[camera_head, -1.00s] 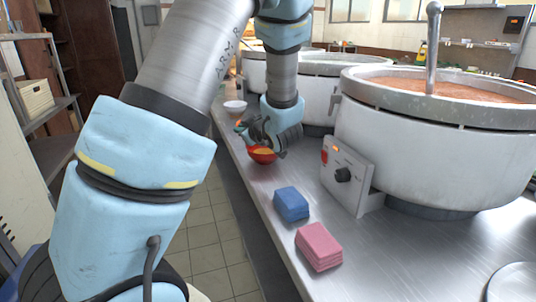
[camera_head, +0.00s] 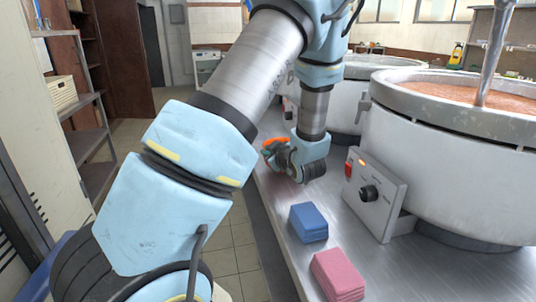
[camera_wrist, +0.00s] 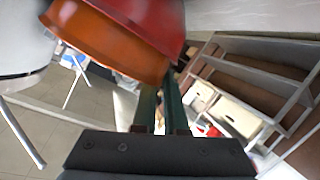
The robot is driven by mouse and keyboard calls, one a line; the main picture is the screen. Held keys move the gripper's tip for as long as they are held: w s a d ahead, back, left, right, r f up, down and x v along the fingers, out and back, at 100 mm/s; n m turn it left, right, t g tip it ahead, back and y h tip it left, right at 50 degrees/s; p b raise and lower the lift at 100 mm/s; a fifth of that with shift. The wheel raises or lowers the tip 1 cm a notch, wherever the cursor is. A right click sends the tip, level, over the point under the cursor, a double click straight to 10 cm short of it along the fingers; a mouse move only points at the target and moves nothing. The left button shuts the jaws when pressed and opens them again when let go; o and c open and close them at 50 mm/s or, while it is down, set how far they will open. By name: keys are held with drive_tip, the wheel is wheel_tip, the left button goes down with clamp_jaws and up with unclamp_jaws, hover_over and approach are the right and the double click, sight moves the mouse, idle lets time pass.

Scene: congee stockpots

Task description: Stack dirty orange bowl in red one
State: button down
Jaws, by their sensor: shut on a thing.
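My gripper (camera_head: 277,154) is low over the steel counter, left of the stockpots, and shut on the orange bowl (camera_head: 275,142). Only a sliver of that bowl shows past the fingers in the head view. In the wrist view, the orange bowl (camera_wrist: 110,45) is tilted and blurred, close to the camera at the tips of my gripper (camera_wrist: 163,92). A red surface (camera_wrist: 150,18), apparently the red bowl, lies directly against it behind. I cannot tell whether the two are nested or only overlap in the picture. No red bowl shows in the head view.
A blue folded cloth (camera_head: 308,222) and a pink one (camera_head: 338,274) lie on the counter (camera_head: 275,205) near me. A large stockpot (camera_head: 450,165) with a control box (camera_head: 372,193) bounds the right side. Shelves (camera_head: 88,140) stand across the aisle to the left.

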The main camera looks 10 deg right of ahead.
drive_tip(key=shift+f, duration=0.35)
drive_tip(key=shift+f, duration=0.1)
drive_tip(key=shift+f, duration=0.15)
drive_tip(key=c, duration=1)
unclamp_jaws()
drive_tip(key=shift+o, duration=0.2)
